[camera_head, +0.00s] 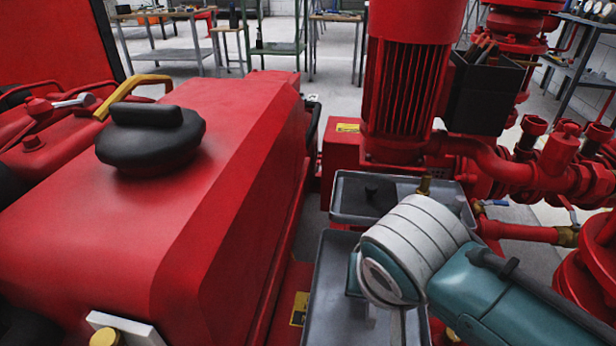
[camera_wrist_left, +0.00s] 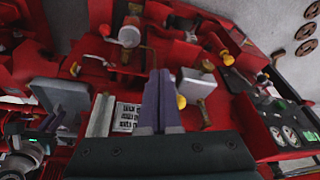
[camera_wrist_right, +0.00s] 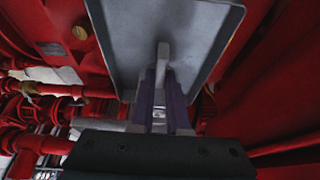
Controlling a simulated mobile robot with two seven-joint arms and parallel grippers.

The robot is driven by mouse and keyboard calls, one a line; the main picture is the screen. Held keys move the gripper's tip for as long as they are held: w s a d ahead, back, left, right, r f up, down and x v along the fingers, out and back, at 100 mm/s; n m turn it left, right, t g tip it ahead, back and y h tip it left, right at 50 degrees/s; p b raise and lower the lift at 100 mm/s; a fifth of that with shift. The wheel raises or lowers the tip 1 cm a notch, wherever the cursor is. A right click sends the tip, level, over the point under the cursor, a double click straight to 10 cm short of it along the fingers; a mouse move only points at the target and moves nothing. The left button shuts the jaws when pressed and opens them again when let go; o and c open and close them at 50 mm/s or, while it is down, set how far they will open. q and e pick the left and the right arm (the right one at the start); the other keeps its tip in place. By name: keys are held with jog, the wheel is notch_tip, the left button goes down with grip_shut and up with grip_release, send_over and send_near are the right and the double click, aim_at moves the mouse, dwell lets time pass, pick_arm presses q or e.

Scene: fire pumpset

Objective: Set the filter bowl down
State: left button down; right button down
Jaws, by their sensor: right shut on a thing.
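My right gripper (camera_wrist_right: 163,100) is shut on a narrow pale grey piece (camera_wrist_right: 162,58), which looks like part of the filter bowl. The piece shows against the grey tray (camera_wrist_right: 112,35) in the right wrist view; I cannot tell whether it touches the tray. The rest of the bowl cannot be made out. In the head view my right wrist hides this gripper and covers part of the front grey tray (camera_head: 335,285). My left gripper (camera_wrist_left: 158,98) shows its fingers close together with nothing visible between them. It is out of the head view.
A rear grey tray (camera_head: 350,205) holds a small dark item (camera_head: 371,192). A red motor (camera_head: 405,85) and a black tool box (camera_head: 484,95) stand behind. A red engine cover (camera_head: 190,190) fills the left, with red pipes (camera_head: 510,170) at the right.

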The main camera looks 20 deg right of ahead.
notch_tip(320, 180, down, 4)
jog(key=shift+f+b, duration=0.1)
jog(key=shift+b, duration=1.05)
jog(key=shift+r, duration=0.2)
jog(key=shift+f, duration=0.15)
jog(key=c, duration=0.9)
grip_release()
jog(key=p+v, duration=0.7)
jog(key=v, duration=0.4)
jog(key=s+d+r+n+y, duration=0.1)
jog(key=s+r+n+y, duration=0.1)
jog(key=s+r+n, duration=0.6)
jog(key=s, duration=0.3)
jog(key=shift+s+d+r+y, duration=0.15)
jog(key=shift+s+r+y, duration=0.15)
jog(key=shift+s+r, duration=0.1)
